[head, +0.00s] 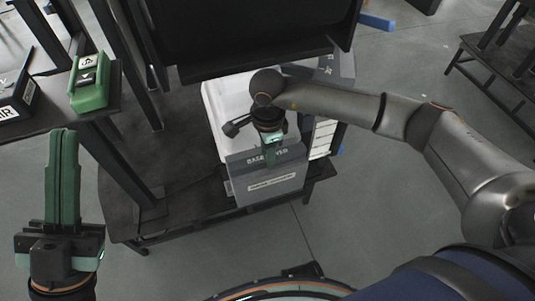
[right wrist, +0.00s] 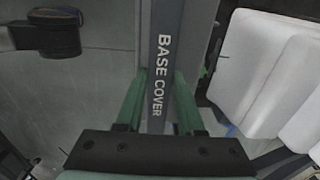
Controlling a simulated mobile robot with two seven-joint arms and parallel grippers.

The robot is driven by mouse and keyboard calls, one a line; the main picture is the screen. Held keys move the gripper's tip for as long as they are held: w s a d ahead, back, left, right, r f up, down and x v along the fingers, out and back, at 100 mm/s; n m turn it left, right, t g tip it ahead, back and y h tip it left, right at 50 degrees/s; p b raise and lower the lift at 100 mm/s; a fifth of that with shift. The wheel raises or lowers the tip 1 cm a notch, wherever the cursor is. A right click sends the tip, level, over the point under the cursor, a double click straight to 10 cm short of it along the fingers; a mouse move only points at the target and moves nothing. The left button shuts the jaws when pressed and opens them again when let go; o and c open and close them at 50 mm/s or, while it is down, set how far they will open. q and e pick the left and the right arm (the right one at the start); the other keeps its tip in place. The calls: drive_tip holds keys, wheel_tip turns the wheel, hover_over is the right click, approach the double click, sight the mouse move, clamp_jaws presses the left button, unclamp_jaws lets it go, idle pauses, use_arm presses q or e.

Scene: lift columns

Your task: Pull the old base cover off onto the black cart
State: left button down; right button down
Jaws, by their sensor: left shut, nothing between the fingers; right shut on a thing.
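The grey base cover (head: 265,187), lettered BASE COVER, stands at the middle of the head view, in front of a white block. My right gripper (head: 270,153) is shut on its top edge from above. In the right wrist view the cover's dark lettered edge (right wrist: 160,75) runs between the two green fingers. A low black cart-like frame (head: 170,228) extends below and to the left of the cover. Whether the cover rests on it cannot be told. My left gripper (head: 63,160) is shut and empty at the far left, its green fingers pointing up the picture, apart from the cover.
A white block (head: 213,105) sits behind the cover; white shapes also show in the right wrist view (right wrist: 265,65). A large black structure (head: 250,40) overhangs it. A green box (head: 89,85) stands on a dark shelf at left. A dark bench (head: 500,65) stands at right. Floor in front is clear.

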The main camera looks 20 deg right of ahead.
drive_tip(key=shift+r+p, duration=0.35)
drive_tip(key=shift+r, duration=0.3)
idle(0.5)
drive_tip(key=shift+r, duration=0.1)
drive_tip(key=shift+r+p, duration=2.45)
drive_tip(key=shift+r, duration=1.2)
